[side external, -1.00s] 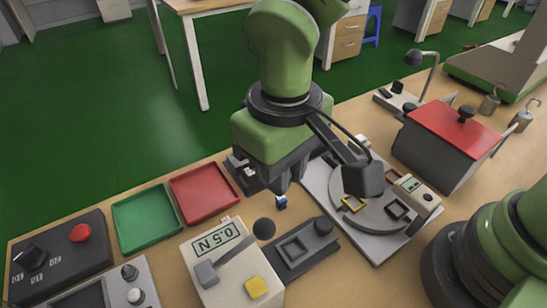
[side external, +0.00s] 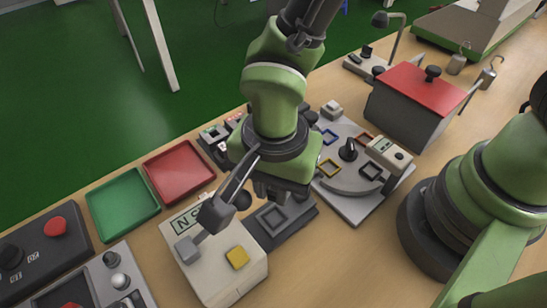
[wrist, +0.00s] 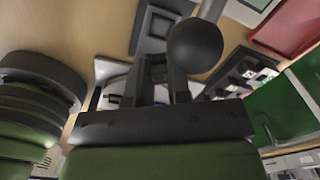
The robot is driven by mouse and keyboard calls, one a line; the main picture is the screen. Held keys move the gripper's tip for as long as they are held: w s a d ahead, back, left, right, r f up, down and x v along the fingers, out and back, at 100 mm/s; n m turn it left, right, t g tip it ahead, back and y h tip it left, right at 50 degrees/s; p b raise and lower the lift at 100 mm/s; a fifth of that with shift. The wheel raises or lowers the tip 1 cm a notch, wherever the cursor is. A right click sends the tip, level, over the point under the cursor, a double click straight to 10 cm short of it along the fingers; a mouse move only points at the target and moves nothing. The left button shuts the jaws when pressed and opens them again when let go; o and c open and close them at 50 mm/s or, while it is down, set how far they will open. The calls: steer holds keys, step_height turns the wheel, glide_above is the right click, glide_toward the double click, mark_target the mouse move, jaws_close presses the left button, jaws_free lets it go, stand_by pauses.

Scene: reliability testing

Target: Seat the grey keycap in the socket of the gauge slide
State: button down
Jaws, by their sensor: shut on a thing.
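The gauge slide (side external: 295,226) is a dark grey block with a square socket (side external: 271,217), beside the force gauge. It also shows at the top of the wrist view (wrist: 155,28). My gripper (side external: 268,192) is low beside the slide's far edge, close to the socket. In the wrist view my gripper's fingers (wrist: 158,68) are shut on a small grey piece, which I take for the grey keycap; it is mostly hidden. The side view hides it behind the arm and wrist camera. I cannot tell its height above the slide.
The force gauge (side external: 213,272) has a yellow button and a lever with a dark ball knob (side external: 243,201) close to my gripper. Red (side external: 180,171) and green (side external: 122,204) trays lie left. A turntable with coloured frames (side external: 362,183) and a red-lidded box (side external: 413,93) stand right.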

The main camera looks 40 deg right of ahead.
mark_target(274, 218)
steer(key=shift+f, duration=2.65)
steer(key=shift+f, duration=0.6)
steer(key=c, duration=1)
jaws_free()
steer(key=shift+r, duration=0.1)
steer(key=shift+r, duration=2.95)
